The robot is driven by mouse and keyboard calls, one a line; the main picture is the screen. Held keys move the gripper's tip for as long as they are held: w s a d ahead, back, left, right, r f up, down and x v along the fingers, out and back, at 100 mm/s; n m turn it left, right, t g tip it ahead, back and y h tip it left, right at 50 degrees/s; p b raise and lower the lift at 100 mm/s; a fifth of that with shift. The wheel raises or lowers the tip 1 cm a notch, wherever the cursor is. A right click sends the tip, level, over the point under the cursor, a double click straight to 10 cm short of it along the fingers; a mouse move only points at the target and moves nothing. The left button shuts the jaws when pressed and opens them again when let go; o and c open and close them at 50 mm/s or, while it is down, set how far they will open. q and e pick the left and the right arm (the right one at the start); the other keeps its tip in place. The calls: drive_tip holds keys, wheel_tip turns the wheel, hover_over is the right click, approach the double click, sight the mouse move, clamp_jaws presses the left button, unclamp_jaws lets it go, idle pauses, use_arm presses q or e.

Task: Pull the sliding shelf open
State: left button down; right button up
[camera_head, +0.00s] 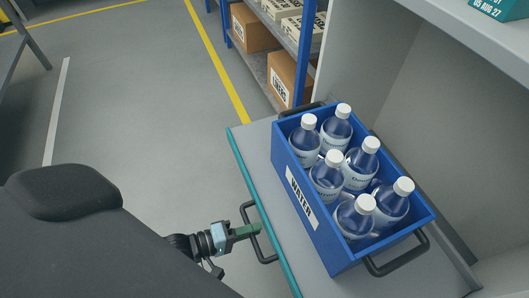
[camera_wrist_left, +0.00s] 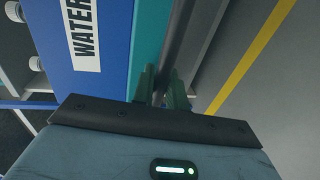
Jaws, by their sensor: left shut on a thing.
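The sliding shelf (camera_head: 262,165) is a grey board with a teal front edge, and it juts out of a pale cabinet in the head view. A dark bar handle (camera_head: 247,212) is fixed to its front edge. My left gripper (camera_head: 252,230) is shut on this handle, its green fingers on the bar. In the left wrist view, the fingers (camera_wrist_left: 161,88) straddle the grey bar (camera_wrist_left: 190,40) beside the teal edge (camera_wrist_left: 148,40). A blue crate (camera_head: 330,250) marked WATER stands on the shelf, holding several capped water bottles (camera_head: 327,177). My right gripper is not in view.
The pale cabinet (camera_head: 445,130) rises behind and right of the shelf. A blue rack (camera_head: 305,50) with cardboard boxes (camera_head: 288,80) stands beyond the shelf's far end. Grey floor (camera_head: 150,110) with a yellow line lies open in front of the shelf.

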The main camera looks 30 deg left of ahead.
use_arm(q)
drive_tip(key=shift+s+a, duration=0.25)
drive_tip(key=shift+s, duration=0.1)
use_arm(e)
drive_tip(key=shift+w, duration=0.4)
use_arm(q)
drive_tip(key=c, duration=1.5)
unclamp_jaws()
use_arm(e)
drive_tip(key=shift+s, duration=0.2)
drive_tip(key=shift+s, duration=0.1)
